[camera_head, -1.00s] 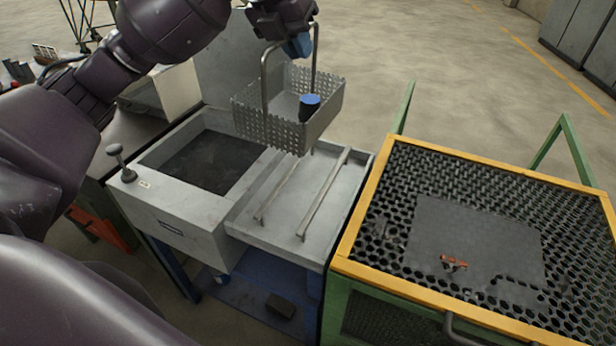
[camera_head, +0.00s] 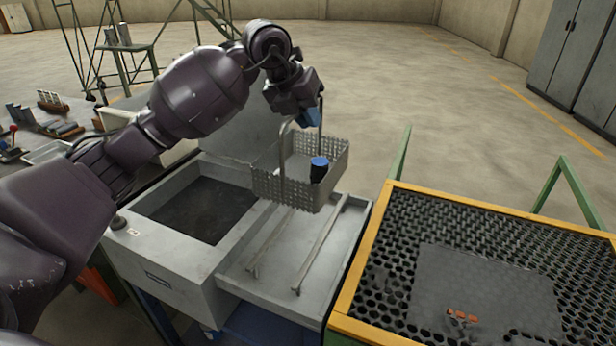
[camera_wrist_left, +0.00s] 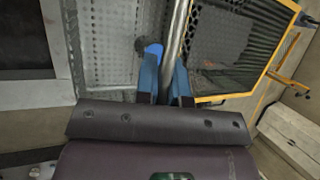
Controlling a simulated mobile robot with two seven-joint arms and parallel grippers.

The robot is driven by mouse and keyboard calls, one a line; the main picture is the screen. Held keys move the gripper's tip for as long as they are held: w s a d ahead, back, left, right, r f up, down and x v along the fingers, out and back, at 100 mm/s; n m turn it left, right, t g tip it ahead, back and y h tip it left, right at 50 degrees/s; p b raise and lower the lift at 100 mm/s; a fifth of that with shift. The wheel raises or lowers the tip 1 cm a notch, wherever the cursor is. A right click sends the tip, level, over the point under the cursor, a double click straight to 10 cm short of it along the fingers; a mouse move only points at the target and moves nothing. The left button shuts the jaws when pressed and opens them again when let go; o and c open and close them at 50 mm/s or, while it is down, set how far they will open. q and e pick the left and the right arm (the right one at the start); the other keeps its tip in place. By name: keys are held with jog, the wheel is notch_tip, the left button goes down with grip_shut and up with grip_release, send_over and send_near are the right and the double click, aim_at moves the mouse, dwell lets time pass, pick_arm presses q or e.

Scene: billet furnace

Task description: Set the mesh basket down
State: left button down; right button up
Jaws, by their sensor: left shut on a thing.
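The mesh basket (camera_head: 283,190) is a grey perforated metal box with a tall hoop handle, roughly upright. It is over the far part of the steel tray (camera_head: 235,262) with two rails (camera_head: 318,245); I cannot tell whether it touches the rails. A dark cylinder with a blue top (camera_head: 319,166) stands inside it. My left gripper (camera_head: 311,118) is at the top of the handle. In the left wrist view its blue fingers (camera_wrist_left: 167,82) are closed around the handle bar (camera_wrist_left: 178,35), with the basket's perforated metal (camera_wrist_left: 108,40) beyond. My right gripper is not in view.
Left of the tray is an open tank (camera_head: 200,208) with a dark interior and a raised lid behind. At right stands a yellow-framed grate table (camera_head: 385,225) with a plate (camera_head: 485,290) and small orange pieces. A cluttered bench (camera_head: 45,130) is at far left.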

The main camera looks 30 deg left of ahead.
aim_at(308, 179)
pick_arm(q)
notch_tip(308, 179, down, 13)
jog(key=shift+r+b, duration=0.1)
jog(key=shift+b, duration=0.4)
jog(key=c, duration=1.2)
grip_release()
jog(key=p+v, duration=0.1)
jog(key=v, duration=1.1)
jog(key=shift+s, duration=0.1)
